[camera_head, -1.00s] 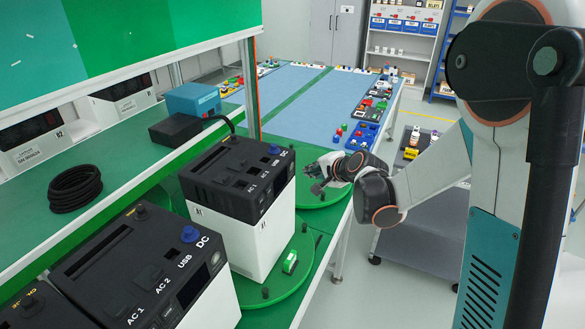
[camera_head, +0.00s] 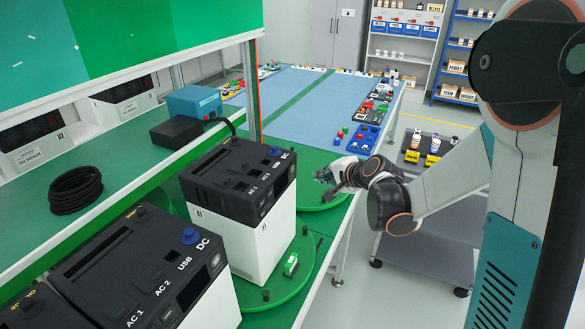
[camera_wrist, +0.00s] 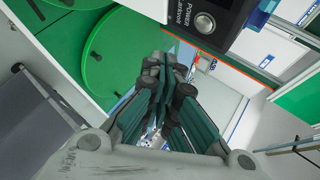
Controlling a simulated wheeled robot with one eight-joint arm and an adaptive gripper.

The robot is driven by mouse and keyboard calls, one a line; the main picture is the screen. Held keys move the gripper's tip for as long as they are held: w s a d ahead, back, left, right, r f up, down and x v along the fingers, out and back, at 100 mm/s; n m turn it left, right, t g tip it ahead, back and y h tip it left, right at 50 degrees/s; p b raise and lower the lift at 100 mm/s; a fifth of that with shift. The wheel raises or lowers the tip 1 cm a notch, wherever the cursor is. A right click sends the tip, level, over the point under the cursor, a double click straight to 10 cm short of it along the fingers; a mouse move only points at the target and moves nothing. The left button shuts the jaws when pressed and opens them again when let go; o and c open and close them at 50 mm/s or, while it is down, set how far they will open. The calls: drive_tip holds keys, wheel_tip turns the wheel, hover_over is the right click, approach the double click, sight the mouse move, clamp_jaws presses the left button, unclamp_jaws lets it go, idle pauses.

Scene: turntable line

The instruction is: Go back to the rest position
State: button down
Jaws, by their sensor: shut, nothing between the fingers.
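My gripper (camera_head: 325,174) is over the right edge of the green bench, just right of the black-and-white power unit (camera_head: 240,205) on its green turntable. It is apart from the unit. In the wrist view my gripper (camera_wrist: 168,62) has its fingers together with nothing between them. My arm reaches in from the right of the head view, bent at the elbow. A corner of a power unit (camera_wrist: 200,20) shows near the top of the wrist view.
A small green block (camera_head: 290,265) lies on the turntable (camera_head: 275,292). A grey cart (camera_head: 425,245) with bottles stands right of the bench. A blue tray (camera_head: 363,139) sits on the table behind. A black cable coil (camera_head: 75,190) lies at left.

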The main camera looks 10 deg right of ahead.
drive_tip(key=shift+s+a, duration=0.1)
drive_tip(key=s+a+r+n+g+h+b, duration=0.25)
drive_tip(key=s+n+b, duration=0.35)
drive_tip(key=s, duration=0.9)
drive_tip(key=s+f+n+b, duration=0.2)
drive_tip(key=s+n, duration=0.1)
drive_tip(key=s, duration=0.6)
drive_tip(key=s+f+n+g+h+b, duration=0.1)
drive_tip(key=s+f+n+b, duration=0.1)
drive_tip(key=s, duration=0.6)
drive_tip(key=shift+s+d+f+n, duration=0.35)
drive_tip(key=shift+f+n, duration=0.15)
drive_tip(key=shift+n, duration=0.3)
drive_tip(key=shift+h, duration=0.25)
